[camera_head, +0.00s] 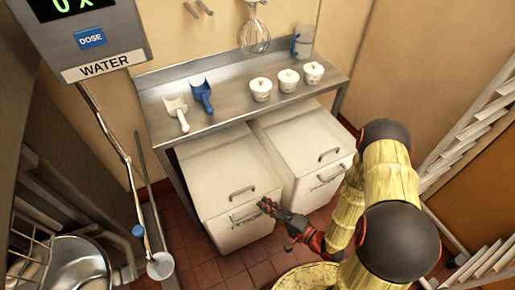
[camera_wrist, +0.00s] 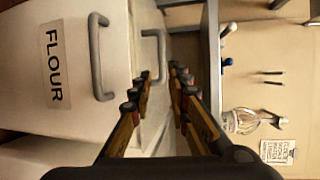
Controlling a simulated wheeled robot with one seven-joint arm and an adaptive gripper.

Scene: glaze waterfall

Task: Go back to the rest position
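My gripper (camera_head: 268,208) hangs in front of the left white bin (camera_head: 215,165) in the head view, low beside its front face. In the wrist view my gripper (camera_wrist: 160,82) has its two fingers apart with nothing between them. A bin labelled FLOUR (camera_wrist: 55,70) fills the left of that view, with a grey handle (camera_wrist: 100,57) near the fingers. I cannot tell how far the fingertips are from the bin.
A steel table (camera_head: 225,110) stands over the bins and bears a white scoop (camera_head: 176,110), a blue scoop (camera_head: 202,95) and three lidded white pots (camera_head: 288,80). A second bin (camera_head: 305,145) stands to the right. A water dispenser (camera_head: 90,40) hangs at left. A round tub (camera_head: 308,277) is below my arm.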

